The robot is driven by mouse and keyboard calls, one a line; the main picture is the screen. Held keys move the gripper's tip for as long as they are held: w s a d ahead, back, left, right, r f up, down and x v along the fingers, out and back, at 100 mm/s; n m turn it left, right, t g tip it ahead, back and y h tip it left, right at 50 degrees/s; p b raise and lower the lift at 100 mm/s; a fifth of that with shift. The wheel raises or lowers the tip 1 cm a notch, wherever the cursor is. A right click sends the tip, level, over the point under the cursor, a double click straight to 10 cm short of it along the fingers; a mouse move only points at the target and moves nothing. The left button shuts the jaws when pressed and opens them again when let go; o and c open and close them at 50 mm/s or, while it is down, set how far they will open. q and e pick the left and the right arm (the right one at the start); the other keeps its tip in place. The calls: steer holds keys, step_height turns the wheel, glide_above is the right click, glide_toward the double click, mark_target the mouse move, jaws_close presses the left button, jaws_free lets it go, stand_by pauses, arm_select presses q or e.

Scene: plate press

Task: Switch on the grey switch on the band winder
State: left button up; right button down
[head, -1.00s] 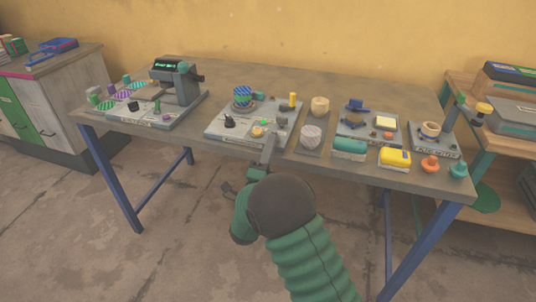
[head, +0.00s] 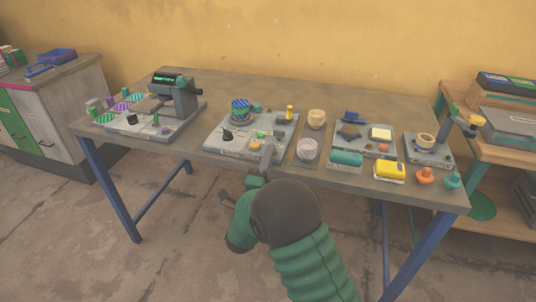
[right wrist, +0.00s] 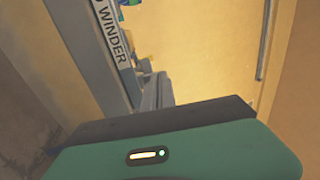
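The band winder (head: 232,151) is the grey base plate at the table's front middle; part of its label reads in the right wrist view (right wrist: 110,32). It carries a blue-green striped spool (head: 240,105), a black knob, a green button (head: 261,134) and small grey parts. I cannot tell for sure which is the grey switch, or its position. My left gripper does not show clearly.
A machine with a dark green display (head: 168,79) stands to the left. The back of the table is clear.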

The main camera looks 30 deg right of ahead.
mark_target(272, 144)
steer(key=r+g+y+p, duration=0.1)
steer(key=p, duration=0.2)
steer(key=r+g+y+p, duration=0.1)
steer(key=p, duration=0.2)
steer(key=d+r+g+y+p, duration=0.1)
steer(key=p, duration=0.2)
steer(key=shift+w+r+y, duration=0.1)
steer(key=shift+w+y, duration=0.2)
steer(key=shift+w, duration=0.1)
steer(key=p, duration=0.1)
steer(key=g+y+p, duration=0.1)
steer(key=shift+w+d+f+y+p, duration=0.25)
steer(key=shift+d+f+y+p, duration=0.05)
steer(key=shift+f+p, duration=0.1)
steer(key=shift+f, duration=0.1)
